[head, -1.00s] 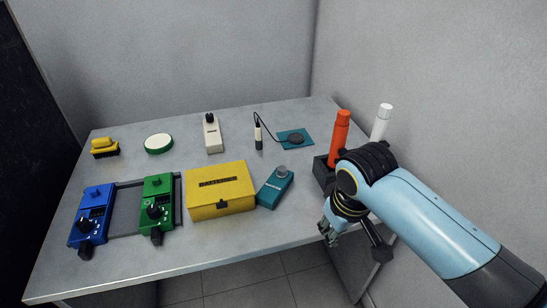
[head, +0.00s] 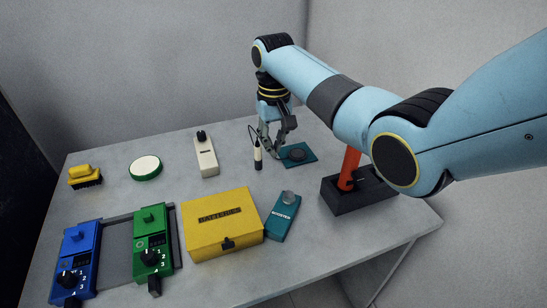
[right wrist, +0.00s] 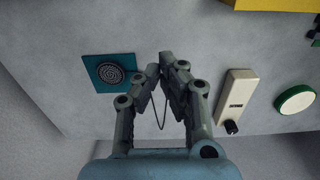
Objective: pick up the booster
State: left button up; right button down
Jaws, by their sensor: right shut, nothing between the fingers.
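The booster (head: 283,215) is a small teal box with a grey round knob and its name on the front. It lies on the table just right of the yellow box, apart from my grippers. My right gripper (head: 270,151) is over the back of the table, beside the black-and-white probe and the teal mat. It is behind the booster in the head view. In the right wrist view its fingers (right wrist: 161,68) come together at the tips with nothing held. The booster does not show in the right wrist view. My left gripper is not in view.
The yellow box (head: 222,228) stands left of the booster. A corded probe (head: 258,157) and teal mat (head: 307,161) are near my right gripper. A white device (head: 206,157) stands further left. A dark holder with an orange cylinder (head: 349,168) is at the right, partly behind my arm.

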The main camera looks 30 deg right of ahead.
aim_at(274, 179)
notch_tip(274, 179, down, 9)
jog(key=shift+s+f+b, duration=0.1)
jog(key=shift+b, duration=1.1)
jog(key=s, duration=0.1)
jog(key=s+p, duration=0.2)
jog(key=shift+s+a+r, duration=0.1)
jog(key=shift+a+r, duration=0.25)
jog(key=shift+a, duration=0.05)
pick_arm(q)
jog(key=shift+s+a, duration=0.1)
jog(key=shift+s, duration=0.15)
pick_arm(e)
jog(key=shift+s+a+f, duration=0.1)
jog(key=shift+s+f, duration=0.05)
jog(key=shift+s, duration=0.15)
pick_arm(q)
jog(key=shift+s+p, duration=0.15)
jog(key=shift+p, duration=0.15)
pick_arm(e)
jog(key=shift+s, duration=0.1)
